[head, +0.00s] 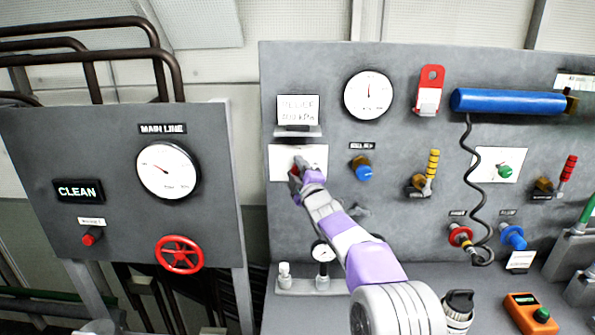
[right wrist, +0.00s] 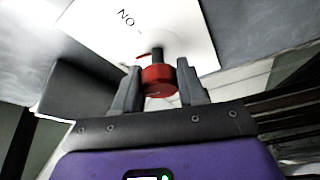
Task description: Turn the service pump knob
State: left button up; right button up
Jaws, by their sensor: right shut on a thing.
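The red service pump knob (right wrist: 158,79) sits on a short dark shaft in front of a white plate (right wrist: 182,35) marked "NO" in the right wrist view. My right gripper (right wrist: 160,88) has one finger on each side of the knob and is shut on it. In the head view the right gripper (head: 297,172) reaches the white plate (head: 318,156) on the grey panel and covers most of the knob. My left gripper is not in view.
A sign (head: 298,111) on a small ledge is just above the plate. A gauge (head: 368,95) and a blue-capped valve (head: 362,170) are to the right. A small gauge (head: 322,252) stands below. The left panel holds a red handwheel (head: 180,254).

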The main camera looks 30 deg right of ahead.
aim_at(298, 171)
jog(key=shift+r+n+y, duration=0.1)
jog(key=shift+n+y, duration=0.3)
jog(key=shift+n, duration=0.7)
jog(key=shift+g, duration=0.3)
jog(key=o, duration=1)
jog(key=s, duration=0.2)
jog(key=s+b, duration=0.1)
jog(key=s, duration=0.1)
jog(key=s+a, duration=0.1)
jog(key=s, duration=0.1)
jog(key=shift+f+b, duration=0.3)
jog(key=shift+b, duration=0.05)
jog(key=shift+s+a, duration=0.2)
jog(key=shift+s, duration=0.55)
jog(key=shift+f, duration=0.1)
